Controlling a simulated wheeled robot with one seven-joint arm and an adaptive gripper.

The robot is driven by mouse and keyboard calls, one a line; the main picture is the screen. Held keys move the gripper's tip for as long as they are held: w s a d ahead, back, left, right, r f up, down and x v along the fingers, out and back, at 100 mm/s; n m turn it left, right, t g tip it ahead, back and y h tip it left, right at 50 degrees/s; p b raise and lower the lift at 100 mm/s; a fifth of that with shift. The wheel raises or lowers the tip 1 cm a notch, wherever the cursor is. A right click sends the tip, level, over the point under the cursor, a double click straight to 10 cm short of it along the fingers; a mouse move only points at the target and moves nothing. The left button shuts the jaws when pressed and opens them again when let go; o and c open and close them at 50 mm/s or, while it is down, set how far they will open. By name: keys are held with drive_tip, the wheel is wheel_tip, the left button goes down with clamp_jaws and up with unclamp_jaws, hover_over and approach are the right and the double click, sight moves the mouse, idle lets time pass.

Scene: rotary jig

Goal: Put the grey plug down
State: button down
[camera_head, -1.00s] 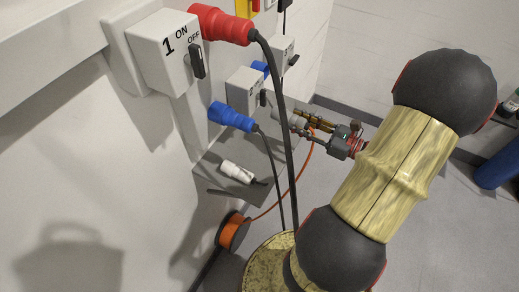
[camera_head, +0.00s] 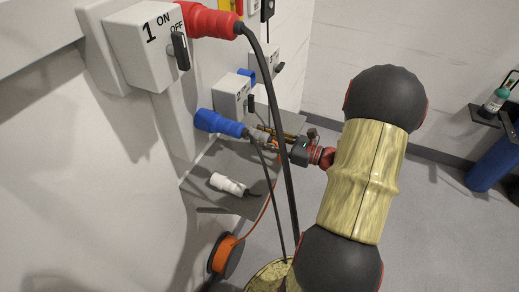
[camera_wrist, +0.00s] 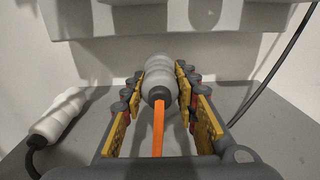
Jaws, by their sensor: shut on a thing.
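The grey plug (camera_wrist: 157,74) sits between the two yellow-padded fingers of my gripper (camera_wrist: 158,88), with its orange cable (camera_wrist: 158,127) running back towards the camera. My gripper is shut on it. In the head view my gripper (camera_head: 274,137) is over the grey shelf (camera_head: 240,165), close to the wall boxes. The grey plug (camera_head: 262,137) is partly hidden there behind a blue plug's cable. I cannot tell whether the plug touches the shelf.
A white plug (camera_head: 229,184) lies on the shelf, left of my gripper in the wrist view (camera_wrist: 56,116). A blue plug (camera_head: 218,123) and a red plug (camera_head: 208,20) stick out from the wall boxes, their black cables hanging near my arm. An orange reel (camera_head: 226,256) is below.

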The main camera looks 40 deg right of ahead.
sight(260, 150)
drive_tip(key=shift+w+d+f+b, duration=0.25)
drive_tip(key=shift+w+f, duration=0.2)
drive_tip(key=shift+f, duration=0.2)
drive_tip(key=shift+w+d+f+b, duration=0.2)
drive_tip(key=shift+w+f, duration=0.25)
drive_tip(key=shift+f, duration=0.15)
drive_tip(key=shift+w+f+b, duration=0.2)
drive_tip(key=shift+f+b, duration=0.85)
drive_tip(key=shift+f, duration=0.65)
drive_tip(key=shift+f, duration=0.15)
drive_tip(key=c, duration=1.4)
unclamp_jaws()
